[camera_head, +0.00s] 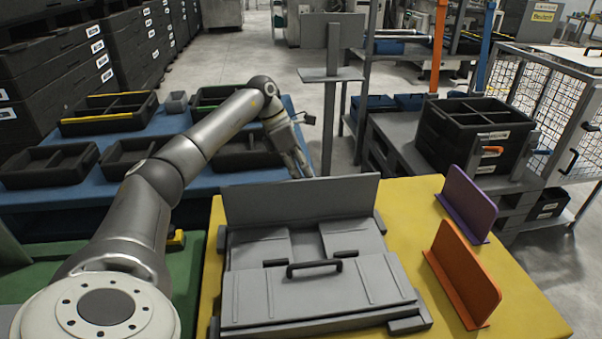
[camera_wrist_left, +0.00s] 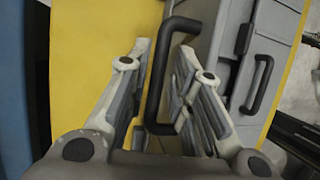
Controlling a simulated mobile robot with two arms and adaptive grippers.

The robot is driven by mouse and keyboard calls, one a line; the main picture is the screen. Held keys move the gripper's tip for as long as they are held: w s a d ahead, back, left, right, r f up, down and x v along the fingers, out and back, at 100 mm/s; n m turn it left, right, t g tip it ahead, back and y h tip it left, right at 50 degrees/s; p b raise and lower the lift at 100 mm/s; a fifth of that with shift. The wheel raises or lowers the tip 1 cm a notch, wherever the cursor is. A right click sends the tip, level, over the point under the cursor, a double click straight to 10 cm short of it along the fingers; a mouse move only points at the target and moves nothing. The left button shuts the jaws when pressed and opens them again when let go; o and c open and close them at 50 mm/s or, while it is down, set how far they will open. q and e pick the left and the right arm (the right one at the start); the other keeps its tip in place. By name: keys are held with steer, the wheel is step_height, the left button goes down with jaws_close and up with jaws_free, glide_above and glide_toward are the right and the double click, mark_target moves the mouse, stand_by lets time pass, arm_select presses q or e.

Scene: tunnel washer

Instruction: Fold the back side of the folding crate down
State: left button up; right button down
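The grey folding crate (camera_head: 310,285) lies on a yellow table. Its back side (camera_head: 300,202) stands upright, while the front and short sides lie folded flat inside. A black handle (camera_head: 314,267) shows on the folded front panel. My left gripper (camera_head: 301,168) reaches down behind the back side, which hides its fingertips in the head view. In the left wrist view the gripper (camera_wrist_left: 160,75) is open, with a black handle (camera_wrist_left: 157,100) on the outer face of the back side between its spread fingers. I cannot tell whether they touch it. My right gripper is not in view.
A purple divider (camera_head: 468,203) and an orange divider (camera_head: 464,272) stand right of the crate on the yellow table (camera_head: 525,305). Black trays (camera_head: 108,112) lie on a blue table at the left. A grey post with plates (camera_head: 331,75) rises behind the crate.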

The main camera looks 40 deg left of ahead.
arm_select(q)
jaws_close()
stand_by(0.4)
